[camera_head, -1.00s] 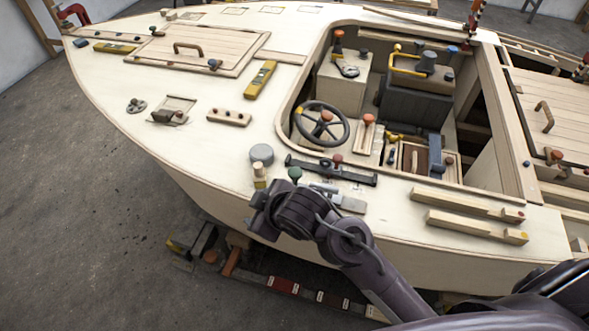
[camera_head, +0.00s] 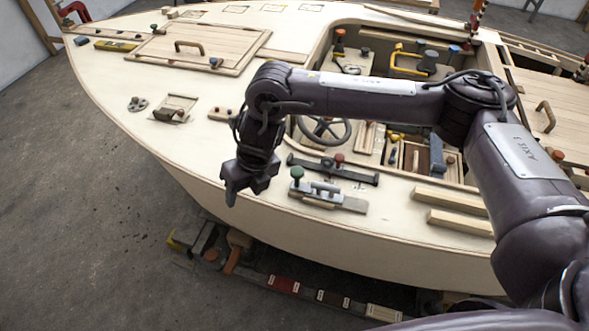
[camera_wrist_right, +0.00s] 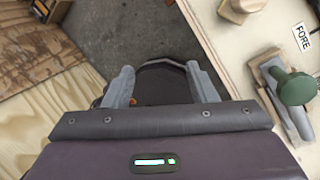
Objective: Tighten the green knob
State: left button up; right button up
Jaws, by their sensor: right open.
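The green knob (camera_head: 296,172) stands on a grey metal fitting (camera_head: 318,190) on the cream deck, near the hull's side edge. In the right wrist view the green knob (camera_wrist_right: 297,90) is at the right edge, outside the jaws. My right gripper (camera_head: 232,193) points down at the deck's side edge, left of the knob and apart from it. The right wrist view shows its two grey fingers (camera_wrist_right: 160,88) spread with nothing between them, only floor and a dark shape beyond. My left gripper is not in view.
A dark bar with a red knob (camera_head: 338,158) lies just behind the fitting. The steering wheel (camera_head: 322,130) and cockpit are farther back, partly behind my right arm. Two wooden strips (camera_head: 450,208) lie to the right.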

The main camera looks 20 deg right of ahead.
aim_at(297, 171)
jog(key=w+d+r+h, duration=0.1)
jog(key=d+r, duration=0.1)
jog(key=d, duration=0.2)
jog(key=w+d+r+h, duration=0.1)
jog(key=d, duration=0.3)
jog(key=w+d+r+h, duration=0.1)
jog(key=d+r, duration=0.1)
jog(key=d, duration=0.2)
jog(key=shift+w+d+r+g, duration=0.2)
jog(key=shift+w+r+g, duration=0.05)
jog(key=shift+r+g, duration=0.05)
jog(key=shift+d, duration=0.25)
notch_tip(297, 171, down, 8)
jog(key=shift+r+b, duration=0.2)
jog(key=shift+b, duration=0.3)
jog(key=shift+c, duration=0.4)
jog(key=c, duration=0.9)
jog(key=shift+r, duration=0.1)
